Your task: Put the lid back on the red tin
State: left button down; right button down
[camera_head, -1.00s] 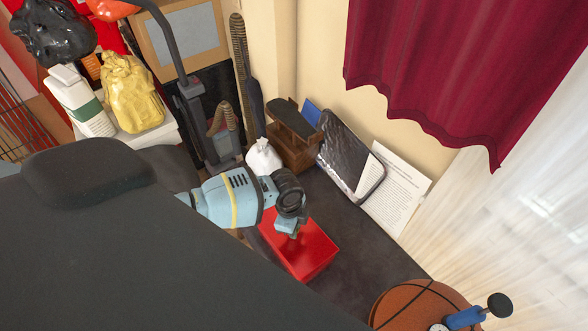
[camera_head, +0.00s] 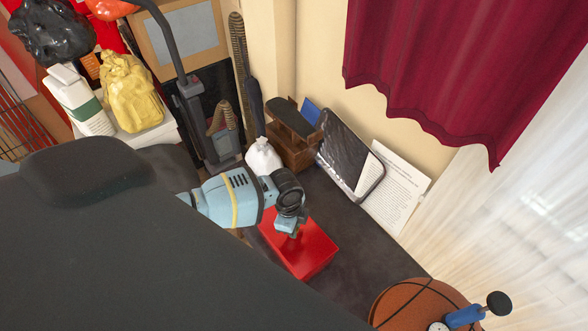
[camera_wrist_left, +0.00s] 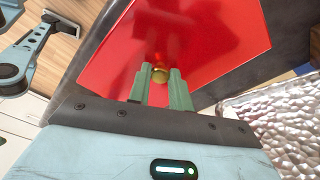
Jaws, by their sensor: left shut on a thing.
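The red tin (camera_head: 316,270) stands on the dark surface in the head view, a box shape with a flat red top. The red lid (camera_head: 312,246) appears at its top; I cannot tell whether it rests on the rim or sits slightly above it. My left gripper (camera_head: 293,234) points down over the lid and covers part of it. In the left wrist view my left gripper (camera_wrist_left: 159,70) is shut on the brass-coloured knob (camera_wrist_left: 160,75) of the lid, whose red face (camera_wrist_left: 205,40) fills the upper middle. My right gripper is not in view.
A basketball (camera_head: 405,304) lies at the lower right, with a blue object with a black knob (camera_head: 465,317) by it. A white bag (camera_head: 263,157), a wooden stand (camera_head: 292,152), a dark framed panel (camera_head: 345,160) and a printed sheet (camera_head: 398,188) are behind. Dark surface right of the tin is clear.

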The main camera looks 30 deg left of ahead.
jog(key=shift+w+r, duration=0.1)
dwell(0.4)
pick_arm(q)
jog(key=c, duration=0.7)
grip_release()
jog(key=shift+r, duration=0.15)
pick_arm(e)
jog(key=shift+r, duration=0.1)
pick_arm(q)
jog(key=shift+r+p, duration=2.35)
jog(key=shift+r, duration=1.05)
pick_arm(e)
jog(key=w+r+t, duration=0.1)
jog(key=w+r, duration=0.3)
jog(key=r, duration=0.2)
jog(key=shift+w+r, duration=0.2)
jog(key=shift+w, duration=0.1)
pick_arm(q)
jog(key=shift+c, duration=0.5)
grip_shut()
